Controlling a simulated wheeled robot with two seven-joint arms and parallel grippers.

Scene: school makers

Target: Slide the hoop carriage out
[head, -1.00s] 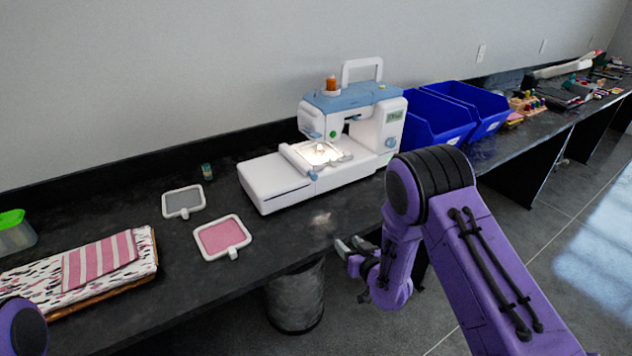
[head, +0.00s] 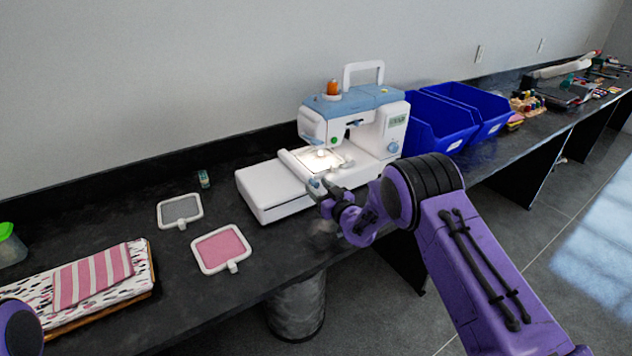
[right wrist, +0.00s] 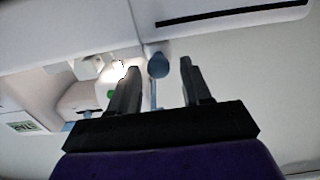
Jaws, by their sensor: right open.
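A white and blue embroidery machine (head: 368,130) stands on the black bench, with its white flat bed reaching to the left. The hoop carriage (head: 296,163) is a white bar across the bed, beside the lit needle area, with a blue knob at its front end. My right gripper (head: 319,187) is open at the front of the bed, close to that knob. In the right wrist view the blue knob (right wrist: 158,65) shows between the two open fingers (right wrist: 158,88); I cannot tell whether they touch it. Of my left arm only a purple piece shows at the lower left.
A grey hoop (head: 180,210) and a pink hoop (head: 221,248) lie on the bench (head: 185,310) left of the machine. Folded striped fabric (head: 92,276) lies further left. Blue bins (head: 440,125) stand to the right. A dark waste bin (head: 297,308) is under the bench edge.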

